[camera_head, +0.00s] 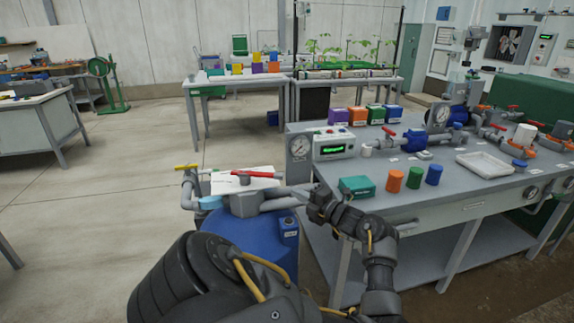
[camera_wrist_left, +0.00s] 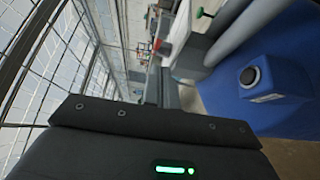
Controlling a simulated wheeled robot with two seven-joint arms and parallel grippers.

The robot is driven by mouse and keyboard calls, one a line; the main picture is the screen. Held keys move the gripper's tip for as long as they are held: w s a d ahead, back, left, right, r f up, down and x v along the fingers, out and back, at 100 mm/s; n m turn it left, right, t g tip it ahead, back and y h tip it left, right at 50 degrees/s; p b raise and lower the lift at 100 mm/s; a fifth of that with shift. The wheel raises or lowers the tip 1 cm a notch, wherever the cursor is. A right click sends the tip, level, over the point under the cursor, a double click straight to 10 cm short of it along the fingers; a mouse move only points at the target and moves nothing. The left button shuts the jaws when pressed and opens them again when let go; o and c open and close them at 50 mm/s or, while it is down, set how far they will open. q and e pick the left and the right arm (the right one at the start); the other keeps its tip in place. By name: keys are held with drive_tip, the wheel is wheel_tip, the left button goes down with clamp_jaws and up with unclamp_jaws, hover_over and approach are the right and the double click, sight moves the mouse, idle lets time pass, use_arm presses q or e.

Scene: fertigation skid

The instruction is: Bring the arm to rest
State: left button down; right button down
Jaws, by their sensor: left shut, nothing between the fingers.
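My left arm (camera_head: 382,250) comes in from the bottom of the head view and bends back up to the left. Its gripper (camera_head: 306,191) is shut and empty, beside the pipework on top of a blue tank (camera_head: 250,245) and near the left end of the grey bench (camera_head: 465,207). I cannot tell whether it touches anything there. In the left wrist view the dark gripper body fills the bottom, and the blue tank (camera_wrist_left: 285,75) with its black cap is at the right. My right gripper is not in view.
On the bench are a green box (camera_head: 357,187), orange, green and blue cylinders, a white tray (camera_head: 485,163), a gauge and pipes. Open floor (camera_head: 90,220) lies to the left.

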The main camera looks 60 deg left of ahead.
use_arm(q)
drive_tip(key=shift+w+d, duration=0.45)
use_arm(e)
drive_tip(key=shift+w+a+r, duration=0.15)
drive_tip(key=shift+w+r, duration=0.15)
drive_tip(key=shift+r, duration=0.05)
